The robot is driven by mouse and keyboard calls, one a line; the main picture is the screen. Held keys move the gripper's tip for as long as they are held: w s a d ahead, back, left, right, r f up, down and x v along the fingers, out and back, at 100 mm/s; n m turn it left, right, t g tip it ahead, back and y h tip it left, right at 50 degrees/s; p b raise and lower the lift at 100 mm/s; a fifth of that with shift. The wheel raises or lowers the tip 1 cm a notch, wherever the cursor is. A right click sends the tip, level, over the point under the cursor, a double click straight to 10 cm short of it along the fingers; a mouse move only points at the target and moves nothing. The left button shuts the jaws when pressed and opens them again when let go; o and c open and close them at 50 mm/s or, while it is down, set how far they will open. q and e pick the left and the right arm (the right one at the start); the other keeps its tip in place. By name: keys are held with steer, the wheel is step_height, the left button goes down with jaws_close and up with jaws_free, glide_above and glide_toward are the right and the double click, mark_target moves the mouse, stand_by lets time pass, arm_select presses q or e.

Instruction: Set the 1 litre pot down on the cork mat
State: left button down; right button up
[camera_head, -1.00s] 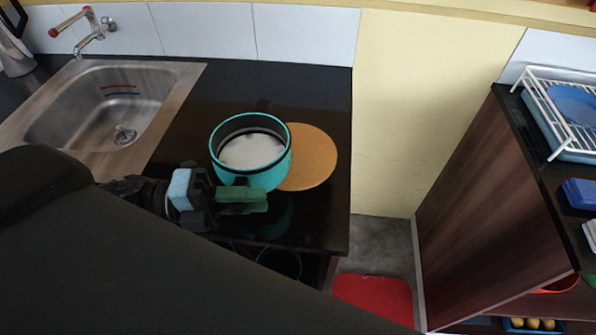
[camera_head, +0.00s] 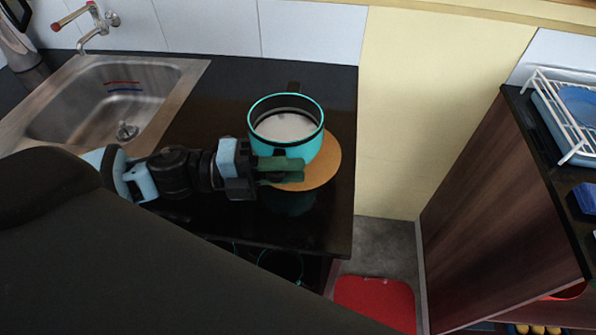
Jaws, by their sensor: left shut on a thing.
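The turquoise pot (camera_head: 285,150) is upright, with a dark inner wall and a pale inside. A dark handle shows at its far rim. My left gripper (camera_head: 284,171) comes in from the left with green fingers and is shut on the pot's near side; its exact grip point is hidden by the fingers. The round cork mat (camera_head: 328,166) lies flat on the black worktop. The pot overlaps the mat's left and far part in the picture, and I cannot tell whether its base touches the mat. My right gripper is out of view.
A steel sink (camera_head: 95,105) with a tap (camera_head: 97,22) is at the left. The black worktop (camera_head: 225,100) ends just right of the mat. A dark cabinet (camera_head: 490,190) with a white dish rack (camera_head: 570,120) stands at the right. A red object (camera_head: 375,300) lies below.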

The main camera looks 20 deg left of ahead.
arm_select(q)
steer(key=w+f, duration=0.1)
steer(key=w+d+f, duration=0.1)
steer(key=f, duration=0.1)
steer(key=shift+w, duration=0.35)
steer(key=shift+f, duration=0.4)
steer(key=c, duration=1.3)
jaws_free()
steer(key=shift+f, duration=0.1)
